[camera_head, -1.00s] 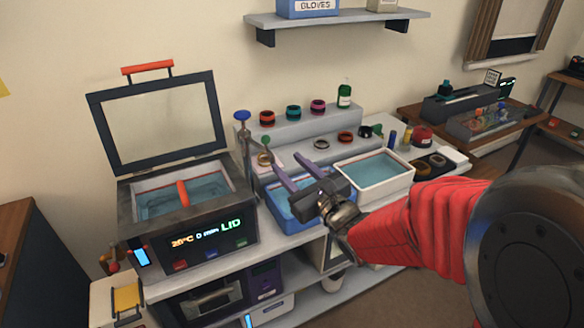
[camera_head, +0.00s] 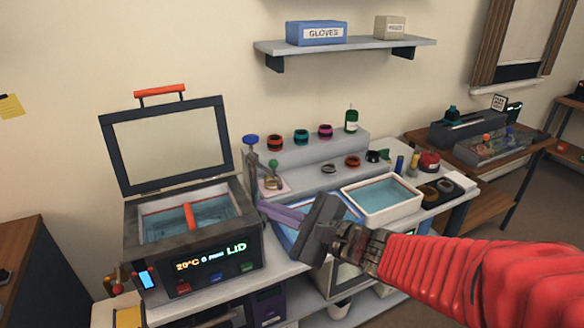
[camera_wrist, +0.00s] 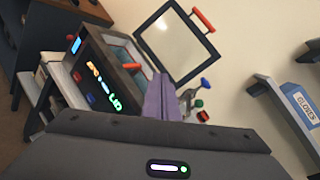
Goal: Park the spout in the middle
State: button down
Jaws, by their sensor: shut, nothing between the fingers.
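A grey metal post with a blue knob on top (camera_head: 251,158), seemingly the spout's fixture, stands between the lidded bath and the blue basin. It also shows tilted in the wrist view (camera_wrist: 189,95), just right of my fingers. I cannot make out clearly which way its spout points. My gripper (camera_head: 264,207) is shut and empty, its purple fingers in front of and below the post in the head view. In the wrist view my fingers (camera_wrist: 161,80) lie together. The blue basin (camera_head: 288,238) is partly hidden behind my gripper. The white basin (camera_head: 375,219) holds bluish liquid.
The bath (camera_head: 190,245) has its framed lid (camera_head: 168,143) raised at left. A green-knobbed item (camera_head: 272,174) stands close beside the post. Coloured rings (camera_head: 301,137) and a green bottle (camera_head: 351,118) stand on the step behind. A shelf (camera_head: 345,46) hangs above.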

jog(key=s+d+f+n+g+h, duration=0.3)
jog(key=s+n, duration=0.3)
jog(key=s, duration=0.1)
jog(key=s+d+f+n+g+h, duration=0.2)
jog(key=s+d+n+g, duration=0.1)
jog(key=s+n, duration=0.35)
jog(key=s+d+n+t+h, duration=0.1)
jog(key=d+h, duration=0.3)
jog(key=d, duration=0.5)
jog(key=s+d+n+t+h, duration=0.1)
jog(key=s+d+n+h, duration=0.2)
jog(key=d, duration=0.6)
jog(key=shift+d+f+n+h, duration=0.2)
jog(key=shift+n+h, duration=0.25)
jog(key=shift+h, duration=0.35)
jog(key=shift+s, duration=0.1)
jog(key=shift+a, duration=0.1)
